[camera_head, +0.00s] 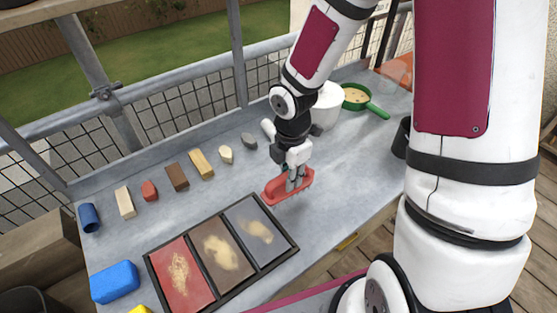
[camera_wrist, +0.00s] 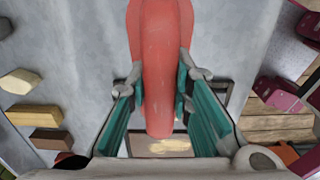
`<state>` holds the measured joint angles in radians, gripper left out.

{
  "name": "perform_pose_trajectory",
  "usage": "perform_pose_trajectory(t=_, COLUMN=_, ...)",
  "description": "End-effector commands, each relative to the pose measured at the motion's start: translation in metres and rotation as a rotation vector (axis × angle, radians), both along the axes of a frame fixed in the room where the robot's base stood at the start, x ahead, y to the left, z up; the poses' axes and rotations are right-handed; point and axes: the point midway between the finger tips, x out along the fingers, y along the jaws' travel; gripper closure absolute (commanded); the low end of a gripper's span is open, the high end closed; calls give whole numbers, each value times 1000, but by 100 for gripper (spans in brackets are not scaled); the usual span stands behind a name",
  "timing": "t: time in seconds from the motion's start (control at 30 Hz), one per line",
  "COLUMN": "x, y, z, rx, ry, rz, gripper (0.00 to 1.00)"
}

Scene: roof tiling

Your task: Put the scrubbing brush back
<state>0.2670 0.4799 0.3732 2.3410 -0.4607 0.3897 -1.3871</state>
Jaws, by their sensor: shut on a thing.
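The scrubbing brush (camera_head: 288,187) looks like a red, elongated body. My gripper (camera_head: 294,180) is shut on it, with the fingers on both sides of its middle. In the wrist view the brush (camera_wrist: 160,62) runs lengthwise between the teal finger pads of my gripper (camera_wrist: 158,100). In the head view the brush is just right of the tray's upper right corner, at or just above the grey table; I cannot tell whether it touches. Its underside is hidden.
A dark tray (camera_head: 292,243) with red, brown and grey panels bearing sandy dust lies at the front. Several small blocks line the back, including a yellow one (camera_head: 202,164). A blue block (camera_head: 115,282) is at left, a green-handled sieve (camera_head: 357,97) at back right. Table right of the brush is clear.

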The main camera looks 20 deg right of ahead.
Motion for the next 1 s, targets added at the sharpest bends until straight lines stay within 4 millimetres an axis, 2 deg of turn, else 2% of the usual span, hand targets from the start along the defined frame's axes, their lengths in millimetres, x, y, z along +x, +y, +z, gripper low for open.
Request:
perform_pose_trajectory(t=0.03, x=14, y=-2, z=-2, rx=2, ry=-2, rz=-2, gripper=100)
perform_pose_trajectory(t=0.2, x=54, y=-8, z=-6, rx=1, ry=-1, rz=-3, gripper=100)
perform_pose_trajectory(t=0.4, x=88, y=-13, z=-9, rx=0, ry=0, rz=-1, gripper=100)
perform_pose_trajectory(t=0.67, x=105, y=-15, z=-10, rx=0, ry=-1, rz=-1, gripper=100)
perform_pose_trajectory(t=0.9, x=104, y=-15, z=-42, rx=0, ry=3, rz=0, gripper=100)
perform_pose_trajectory(t=1.0, x=105, y=-15, z=-45, rx=0, ry=1, rz=0, gripper=100)
